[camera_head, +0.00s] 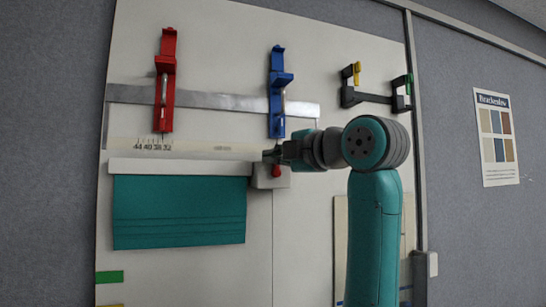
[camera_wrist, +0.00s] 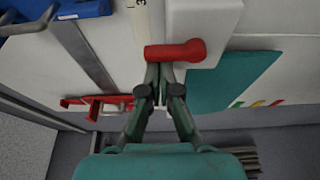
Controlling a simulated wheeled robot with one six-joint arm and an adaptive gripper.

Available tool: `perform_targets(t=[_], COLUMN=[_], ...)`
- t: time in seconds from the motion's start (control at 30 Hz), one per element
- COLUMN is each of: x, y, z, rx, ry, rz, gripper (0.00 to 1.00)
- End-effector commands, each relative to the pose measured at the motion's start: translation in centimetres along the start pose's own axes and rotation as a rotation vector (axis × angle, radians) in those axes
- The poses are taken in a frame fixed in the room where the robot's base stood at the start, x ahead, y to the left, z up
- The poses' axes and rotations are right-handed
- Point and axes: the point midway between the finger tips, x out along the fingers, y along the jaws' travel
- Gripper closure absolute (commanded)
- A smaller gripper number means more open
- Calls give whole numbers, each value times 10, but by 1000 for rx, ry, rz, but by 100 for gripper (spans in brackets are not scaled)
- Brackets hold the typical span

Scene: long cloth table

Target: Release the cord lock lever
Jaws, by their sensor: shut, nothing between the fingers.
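The cord lock lever is a short red handle with a rounded end. In the wrist view the red lever (camera_wrist: 176,50) lies across the picture at the lower end of a pale housing (camera_wrist: 203,22). In the head view the lever (camera_head: 277,171) shows as a small red knob on the grey-white housing (camera_head: 262,183), at the right end of the blind's headrail (camera_head: 180,168). My gripper (camera_head: 268,157) is shut and empty, in front of the housing. In the wrist view the closed fingertips (camera_wrist: 165,70) are right at the lever's edge; I cannot tell whether they touch it.
The teal blind (camera_head: 180,212) hangs below the headrail. Above are a red clamp (camera_head: 165,92), a blue clamp (camera_head: 277,80) and a metal bar (camera_head: 220,101). A black bracket (camera_head: 375,98) is at the upper right. A poster (camera_head: 496,137) hangs on the grey wall.

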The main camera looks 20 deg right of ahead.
Motion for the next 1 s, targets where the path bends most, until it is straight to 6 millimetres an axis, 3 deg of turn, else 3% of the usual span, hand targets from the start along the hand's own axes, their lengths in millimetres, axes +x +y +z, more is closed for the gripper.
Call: perform_targets(t=[0.47, 1.0], x=[-2, -8], y=[1, 0], z=[6, 23], rx=[159, 631], ry=[0, -1], rz=[56, 220], gripper=[100, 100])
